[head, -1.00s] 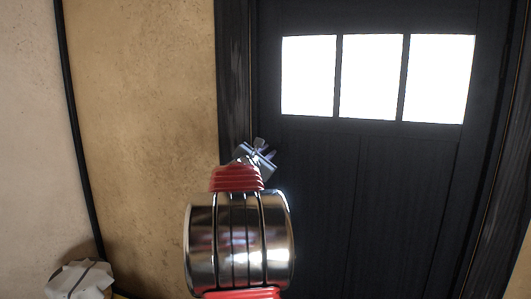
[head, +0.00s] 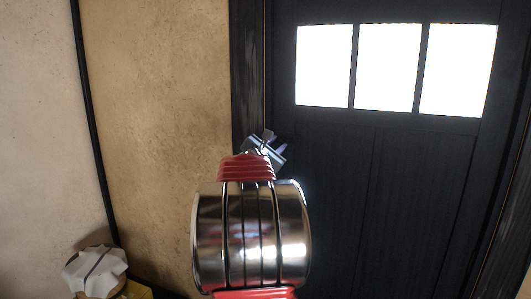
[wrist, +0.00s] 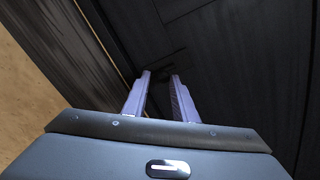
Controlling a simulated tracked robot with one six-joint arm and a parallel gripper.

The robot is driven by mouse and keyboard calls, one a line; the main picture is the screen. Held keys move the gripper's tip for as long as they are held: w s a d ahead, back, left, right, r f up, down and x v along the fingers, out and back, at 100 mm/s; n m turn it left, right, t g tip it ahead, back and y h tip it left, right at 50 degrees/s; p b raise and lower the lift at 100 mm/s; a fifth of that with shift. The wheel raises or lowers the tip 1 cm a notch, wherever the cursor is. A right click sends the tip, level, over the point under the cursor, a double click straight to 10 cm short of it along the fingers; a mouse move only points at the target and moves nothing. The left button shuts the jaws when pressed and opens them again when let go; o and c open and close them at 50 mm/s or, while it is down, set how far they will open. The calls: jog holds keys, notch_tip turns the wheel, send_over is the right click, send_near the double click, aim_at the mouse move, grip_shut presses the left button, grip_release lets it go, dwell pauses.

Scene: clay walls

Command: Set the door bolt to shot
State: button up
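A black door (head: 420,180) with three bright panes fills the right of the head view, beside a dark post (head: 248,80). My gripper (head: 265,147) is in front of the left side of the door, near the post; my arm hides part of the area below it. In the wrist view my gripper (wrist: 160,76) points at the dark door boards (wrist: 240,60). Its two pale purple fingers are apart, with a gap between them and nothing clearly held. A faint dark shape shows near the fingertips; I cannot tell whether it is the bolt, or how the bolt is set.
A tan clay wall (head: 160,120) stands left of the post, with a paler wall (head: 40,130) further left. A white-covered object (head: 95,268) sits at the lower left beside something yellow (head: 138,290). The space before the door looks clear.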

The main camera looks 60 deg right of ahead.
jog(key=a, duration=1.1)
jog(key=shift+s+a, duration=0.15)
jog(key=shift+s, duration=0.3)
jog(key=shift+r, duration=0.1)
jog(key=s+a+f+m+g+y, duration=0.3)
jog(key=s+f+m, duration=0.2)
jog(key=f+m, duration=0.3)
jog(key=a+f+m+y, duration=0.45)
jog(key=a+f, duration=0.55)
jog(key=a, duration=0.4)
jog(key=w+a+f+m+t+y, duration=0.1)
jog(key=a+f+y, duration=0.1)
jog(key=a, duration=0.6)
jog(key=w+a+f+m+t+y, duration=0.1)
jog(key=w+a+f+t+y, duration=0.1)
jog(key=a, duration=0.6)
jog(key=w+a+f+t+y, duration=0.1)
jog(key=a+f+y, duration=0.15)
jog(key=a, duration=0.55)
jog(key=a+r+n+t+y, duration=0.1)
jog(key=a+n+t+y, duration=0.1)
jog(key=a, duration=1.5)
jog(key=shift+s+a+r+t+y, duration=0.2)
jog(key=shift+s+r+t+y, duration=0.25)
jog(key=shift+y, duration=0.55)
